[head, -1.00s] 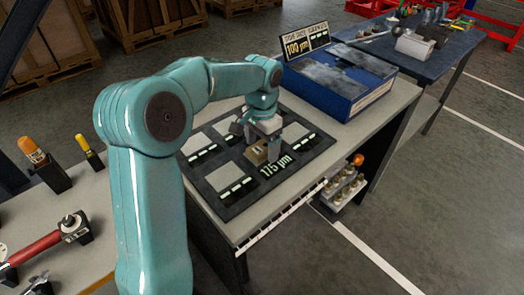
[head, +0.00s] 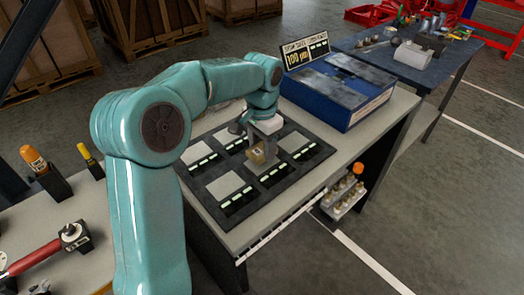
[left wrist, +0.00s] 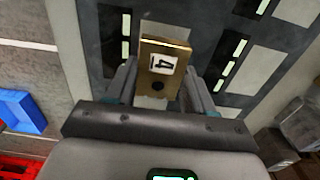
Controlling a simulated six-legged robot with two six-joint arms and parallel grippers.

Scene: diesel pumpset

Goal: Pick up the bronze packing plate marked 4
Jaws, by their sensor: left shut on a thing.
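The bronze packing plate marked 4 (head: 257,155) is between the fingers of my left gripper (head: 263,148), over the front right part of a dark board (head: 215,215). In the left wrist view the plate (left wrist: 163,58) shows its bronze face, a white label with a 4 and a dark hole below it. The left gripper (left wrist: 160,88) is shut on it, one finger on each side. The plate appears held just above a pale pad of the board. My right gripper is not in view.
The board has several pale square pads and lit dashes, on a grey bench (head: 392,110). Tools lie at the left.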

